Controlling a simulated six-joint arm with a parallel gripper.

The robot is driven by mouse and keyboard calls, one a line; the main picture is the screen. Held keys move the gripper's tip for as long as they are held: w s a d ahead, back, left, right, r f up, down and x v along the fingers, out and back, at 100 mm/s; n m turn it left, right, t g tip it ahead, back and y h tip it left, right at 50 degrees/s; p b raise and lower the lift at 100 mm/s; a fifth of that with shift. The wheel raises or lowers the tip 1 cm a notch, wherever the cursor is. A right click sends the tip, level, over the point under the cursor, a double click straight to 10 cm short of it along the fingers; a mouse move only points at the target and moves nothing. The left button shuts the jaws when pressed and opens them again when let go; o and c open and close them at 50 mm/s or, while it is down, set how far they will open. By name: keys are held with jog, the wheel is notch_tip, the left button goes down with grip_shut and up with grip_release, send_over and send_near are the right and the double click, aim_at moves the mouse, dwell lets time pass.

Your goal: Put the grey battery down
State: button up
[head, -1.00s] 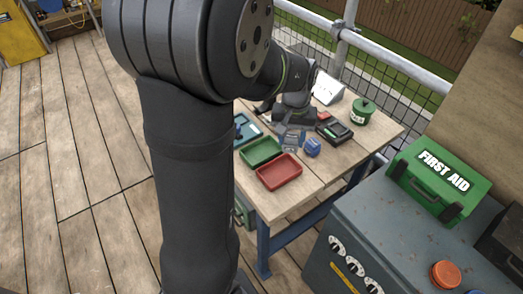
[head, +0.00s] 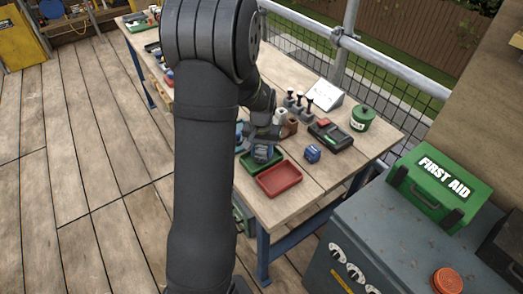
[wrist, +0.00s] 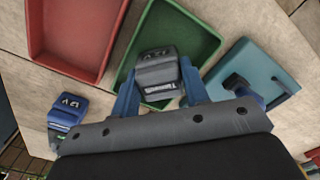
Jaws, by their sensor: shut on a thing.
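The grey battery (wrist: 157,72) is between the two blue fingers of my gripper (wrist: 158,88), which is shut on it. In the wrist view it is over the green tray (wrist: 196,30). I cannot tell whether it touches the tray floor. In the head view my gripper (head: 262,150) is low at the green tray (head: 272,163) and hides much of it. The battery is hard to make out there.
A red tray (head: 279,180) lies beside the green one, and a teal tray (wrist: 240,62) on its other side. A blue battery (head: 312,153) stands on the workbench (head: 330,176) near a black charger (head: 331,133). A green canister (head: 363,118) stands at the right.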

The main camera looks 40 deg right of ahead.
aim_at(261, 149)
jog(key=shift+f, duration=0.2)
jog(key=o, duration=0.9)
notch_tip(261, 149, up, 12)
jog(key=shift+r, duration=0.2)
jog(key=shift+f, duration=0.1)
notch_tip(261, 149, down, 12)
jog(key=shift+r, duration=1.95)
